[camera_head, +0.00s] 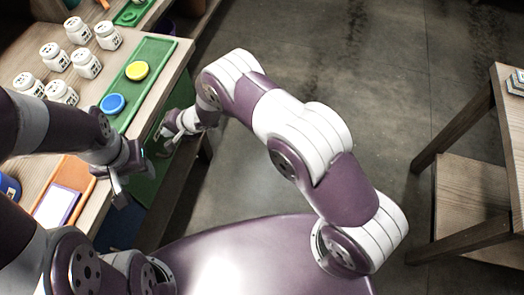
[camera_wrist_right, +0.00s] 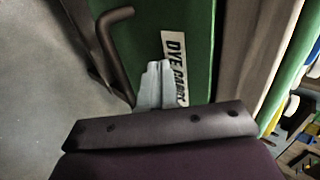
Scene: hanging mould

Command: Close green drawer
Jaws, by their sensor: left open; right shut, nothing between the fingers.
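The green drawer (camera_head: 148,183) is at the near edge of the wooden table, partly hidden by my arms. In the right wrist view its green front (camera_wrist_right: 190,18) fills the middle, with a white label reading "DYE CARDS" and a dark bent handle (camera_wrist_right: 112,50) to the left. How far it stands out is unclear. My right gripper (camera_head: 166,133) is shut and empty, close to the drawer; its fingertips (camera_wrist_right: 155,65) overlap the front and label edge in the wrist view. Contact cannot be told. My left gripper (camera_head: 120,188) is open and empty, by the table edge nearer me.
On the table (camera_head: 165,88) are several white jars (camera_head: 87,63), a green mat (camera_head: 157,48) with yellow (camera_head: 137,70) and blue discs (camera_head: 113,104), and an orange tray (camera_head: 73,171). Another wooden table (camera_head: 508,130) stands at right. Floor (camera_head: 330,45) between is clear.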

